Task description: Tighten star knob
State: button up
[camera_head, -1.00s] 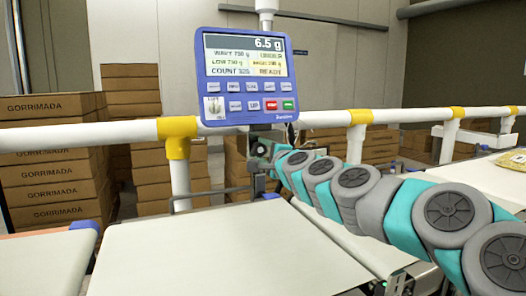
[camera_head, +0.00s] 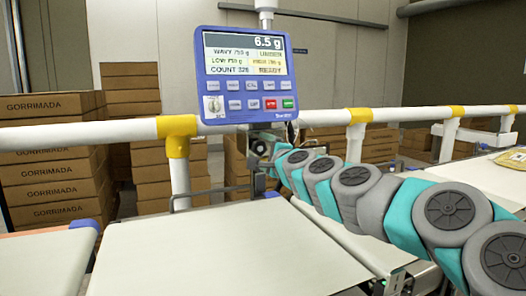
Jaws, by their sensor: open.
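The star knob cannot be made out; my arm's end and the dark bracket (camera_head: 254,168) cover the area under the blue display unit (camera_head: 247,112). My arm comes in from the lower right, and my gripper (camera_head: 262,148) is small and far off, at the bracket just below the display. Its jaws are open. Whether they sit around a knob or touch anything cannot be told from here. The display reads 6.5 g and stands upright above the white rail (camera_head: 80,136).
A wide pale belt (camera_head: 220,250) lies in front, with another belt (camera_head: 40,260) at left. The rail with yellow joints (camera_head: 178,135) runs across behind. Stacked cardboard boxes (camera_head: 55,180) stand beyond it. A yellow packet (camera_head: 512,160) lies at far right.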

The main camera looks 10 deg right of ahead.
jog(key=shift+s, duration=0.1)
jog(key=v, duration=0.7)
jog(key=shift+s, duration=0.35)
jog(key=shift+d, duration=0.1)
